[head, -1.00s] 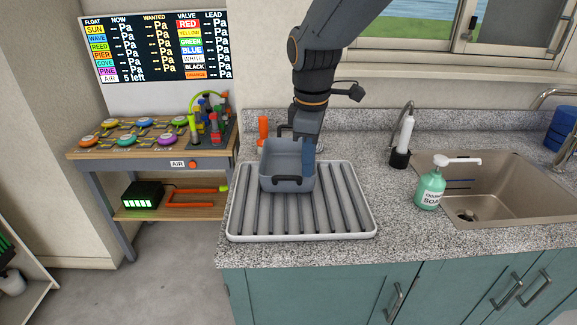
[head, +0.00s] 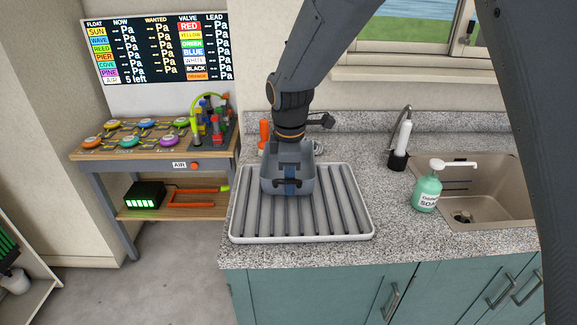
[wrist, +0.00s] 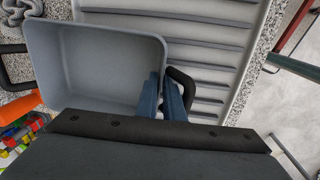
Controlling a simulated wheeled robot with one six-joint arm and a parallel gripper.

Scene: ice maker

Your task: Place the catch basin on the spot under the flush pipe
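The catch basin (head: 268,184) is a grey open tub on the ribbed drying rack (head: 345,232), at its back part. It also shows in the wrist view (wrist: 95,65), empty, with a black handle at each of two opposite ends. My gripper (head: 290,182) reaches down into it at the near wall. In the wrist view my blue fingers (wrist: 163,88) are close together, one inside the wall and one outside beside the near handle (wrist: 184,82), with the wall between them. Whether the basin is lifted cannot be told. I cannot make out the flush pipe or the spot under it.
A soap bottle (head: 427,192) and the sink (head: 490,190) are at the right. A white cylinder in a black holder (head: 400,148) stands behind. An orange object (head: 264,132) is behind the basin. A workbench (head: 150,155) stands left.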

